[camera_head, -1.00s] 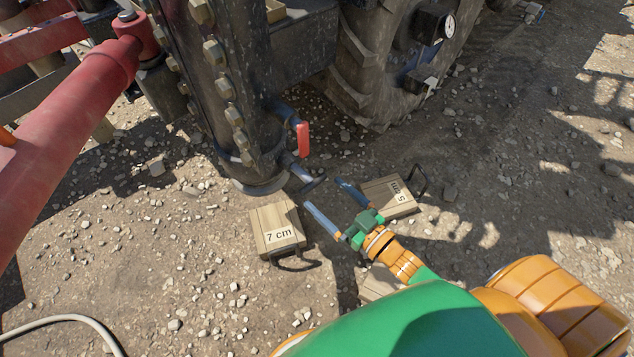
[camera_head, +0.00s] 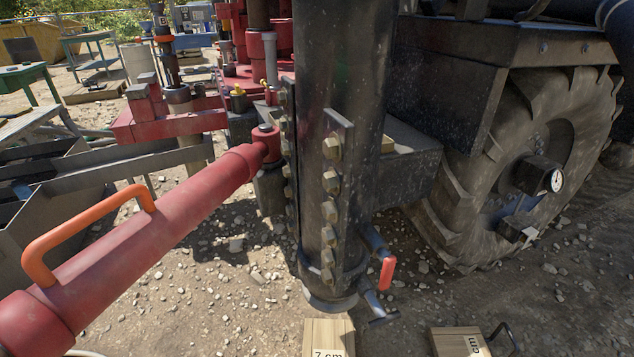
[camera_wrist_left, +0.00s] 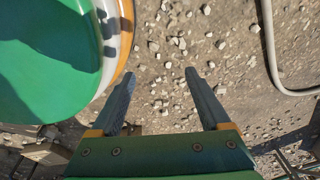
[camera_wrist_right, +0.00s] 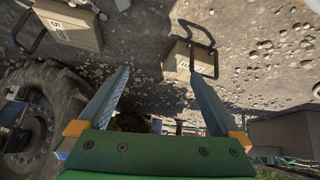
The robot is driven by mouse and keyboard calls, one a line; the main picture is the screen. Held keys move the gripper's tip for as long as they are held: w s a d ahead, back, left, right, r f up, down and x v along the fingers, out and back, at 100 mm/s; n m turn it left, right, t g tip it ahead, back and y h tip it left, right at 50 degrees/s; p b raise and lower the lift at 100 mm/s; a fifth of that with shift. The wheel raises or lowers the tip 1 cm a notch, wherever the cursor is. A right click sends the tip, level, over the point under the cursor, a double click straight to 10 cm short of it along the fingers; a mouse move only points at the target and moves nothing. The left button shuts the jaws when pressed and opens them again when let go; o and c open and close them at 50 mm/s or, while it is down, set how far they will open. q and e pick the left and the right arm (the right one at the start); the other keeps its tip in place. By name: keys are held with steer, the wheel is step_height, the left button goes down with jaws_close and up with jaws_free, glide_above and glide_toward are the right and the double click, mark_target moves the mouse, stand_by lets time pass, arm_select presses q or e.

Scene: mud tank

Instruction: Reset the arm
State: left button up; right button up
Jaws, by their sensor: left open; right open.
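My left gripper (camera_wrist_left: 158,100) is open and empty in the left wrist view, with gravel ground beyond its fingers. A green and orange rounded part of my own body fills the upper left there. My right gripper (camera_wrist_right: 158,95) is open and empty in the right wrist view. Two wooden blocks with black handles show beyond it: one marked 5 cm (camera_wrist_right: 72,28) at the upper left and another (camera_wrist_right: 182,62) near the right finger. Neither is held. Neither gripper shows in the head view.
A black bolted column (camera_head: 345,130) stands mid-view, with a red-handled valve (camera_head: 387,273) low on it. A red pipe (camera_head: 140,240) with an orange handle crosses the left. A large tyre (camera_head: 510,170) stands right. Blocks (camera_head: 322,335) and (camera_head: 455,342) lie on the gravel. A pale hose (camera_wrist_left: 272,60) lies on the ground.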

steer(key=s+a+f+g+p, duration=0.1)
steer(key=s+f+g, duration=0.2)
steer(key=s, duration=0.4)
steer(key=s+f+g, duration=0.3)
steer(key=s, duration=0.4)
arm_select(q)
steer(key=s+d+r+p, duration=0.1)
steer(key=d+r+p, duration=0.1)
steer(key=r+p, duration=1)
steer(key=s+d+r+g+p, duration=0.1)
steer(key=s+r+p, duration=0.1)
steer(key=r+p, duration=1)
steer(key=shift+s+d+r+h+p, duration=0.15)
steer(key=shift+d+r+h+p, duration=0.25)
steer(key=shift+r, duration=0.25)
arm_select(e)
steer(key=s+a+r, duration=0.1)
steer(key=r, duration=1.1)
steer(key=s+a+r, duration=0.1)
steer(key=a+r, duration=0.1)
steer(key=r, duration=1)
steer(key=shift+s+r+g, duration=0.15)
steer(key=shift+r+g, duration=0.15)
steer(key=shift+r, duration=0.05)
arm_select(q)
steer(key=shift+a, duration=0.25)
